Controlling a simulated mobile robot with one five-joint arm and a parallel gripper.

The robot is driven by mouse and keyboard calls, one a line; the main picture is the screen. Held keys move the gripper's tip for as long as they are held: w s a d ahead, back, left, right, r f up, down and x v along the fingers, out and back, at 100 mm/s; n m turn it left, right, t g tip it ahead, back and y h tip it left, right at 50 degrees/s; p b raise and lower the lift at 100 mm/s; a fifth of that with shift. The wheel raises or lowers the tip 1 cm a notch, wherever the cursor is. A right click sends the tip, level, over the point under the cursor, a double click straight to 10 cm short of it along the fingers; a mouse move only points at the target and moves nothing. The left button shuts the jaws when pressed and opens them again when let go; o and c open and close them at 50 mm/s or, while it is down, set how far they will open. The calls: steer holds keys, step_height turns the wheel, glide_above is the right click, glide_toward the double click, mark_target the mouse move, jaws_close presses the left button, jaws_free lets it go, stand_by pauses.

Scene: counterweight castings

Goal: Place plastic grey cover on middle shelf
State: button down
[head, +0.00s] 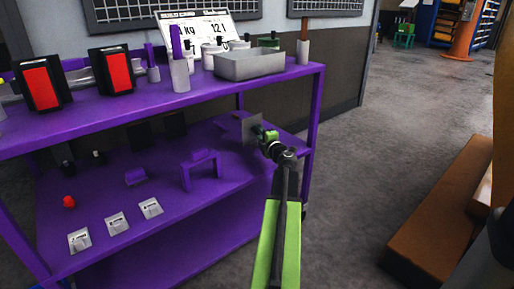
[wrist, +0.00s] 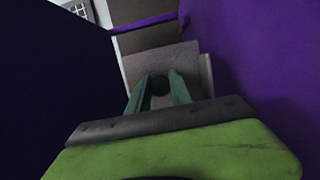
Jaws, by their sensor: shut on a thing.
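The grey plastic cover (head: 251,129) is a flat, tilted piece at the tip of my gripper (head: 262,137), over the right end of the purple middle shelf (head: 120,203). In the wrist view the cover (wrist: 190,58) sits between and beyond the green fingers of my gripper (wrist: 158,83), which are shut on it. A dark round spot shows between the fingertips. I cannot tell whether the cover touches the shelf.
Purple brackets (head: 202,170), a red knob (head: 69,202) and several small grey switch plates (head: 117,222) stand on the middle shelf. The top shelf above holds a grey tray (head: 250,64) and dark boxes with red faces (head: 111,70). A purple post (head: 314,112) stands close right of my gripper.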

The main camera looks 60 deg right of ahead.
step_height(320, 180, down, 4)
steer(key=b, duration=0.4)
steer(key=shift+f, duration=0.2)
steer(key=shift+r, duration=0.25)
steer(key=shift+f, duration=0.2)
steer(key=c, duration=1.2)
jaws_free()
steer(key=shift+o, duration=0.2)
